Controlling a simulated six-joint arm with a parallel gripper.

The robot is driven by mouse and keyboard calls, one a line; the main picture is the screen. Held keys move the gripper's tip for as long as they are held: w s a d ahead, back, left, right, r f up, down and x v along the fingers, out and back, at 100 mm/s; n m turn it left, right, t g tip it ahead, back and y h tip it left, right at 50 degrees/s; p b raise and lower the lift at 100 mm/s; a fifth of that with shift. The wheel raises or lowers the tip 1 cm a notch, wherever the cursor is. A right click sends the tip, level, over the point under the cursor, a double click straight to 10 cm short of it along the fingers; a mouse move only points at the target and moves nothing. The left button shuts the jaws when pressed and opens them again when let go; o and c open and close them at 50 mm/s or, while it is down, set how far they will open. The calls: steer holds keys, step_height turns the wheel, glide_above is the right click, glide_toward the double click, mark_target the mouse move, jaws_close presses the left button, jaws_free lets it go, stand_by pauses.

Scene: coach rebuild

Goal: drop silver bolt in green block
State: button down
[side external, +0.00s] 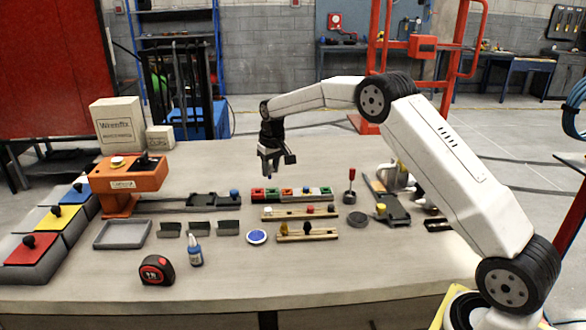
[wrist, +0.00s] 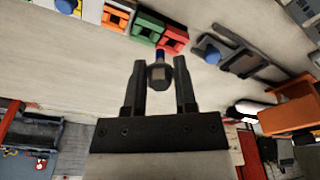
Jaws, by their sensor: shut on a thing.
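My gripper (side external: 270,165) is shut on the silver bolt (wrist: 159,77), which shows a grey hex head and a blue tip between the two fingers in the wrist view. In the side external view only a small blue tip shows below the fingers, and the bolt hangs in the air above the table. A row of coloured blocks lies below and beyond it. A green block (wrist: 146,27) sits between a red block (wrist: 173,40) and an orange block (wrist: 116,15). Another green block (side external: 326,191) is at the right end of the row.
Wooden strips with pegs (side external: 300,213) lie in front of the row. A dark fixture with a blue knob (side external: 234,193) is to its left. A red-handled tool (side external: 350,184) stands to its right. A tape measure (side external: 157,270), blue bottle (side external: 195,252) and grey tray (side external: 122,235) are nearer the front.

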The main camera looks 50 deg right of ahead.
steer(key=shift+w+d+f, duration=0.1)
steer(key=shift+w+d, duration=0.4)
steer(key=shift+d, duration=0.2)
steer(key=shift+w+d+f, duration=0.1)
steer(key=shift+w+d, duration=0.35)
steer(key=shift+d, duration=0.2)
steer(key=shift+f, duration=0.15)
glide_above(273, 193)
steer(key=shift+w+d+f, duration=0.15)
steer(key=shift+d+f, duration=0.05)
steer(key=shift+f, duration=0.95)
steer(key=shift+w+d+f, duration=0.1)
steer(key=shift+d+f, duration=0.05)
steer(key=shift+f, duration=0.95)
steer(key=shift+f, duration=1.35)
stand_by(0.9)
steer(key=shift+c, duration=1.6)
jaws_free()
steer(key=shift+a, duration=0.1)
steer(key=shift+f, duration=0.1)
steer(key=shift+o, duration=1.4)
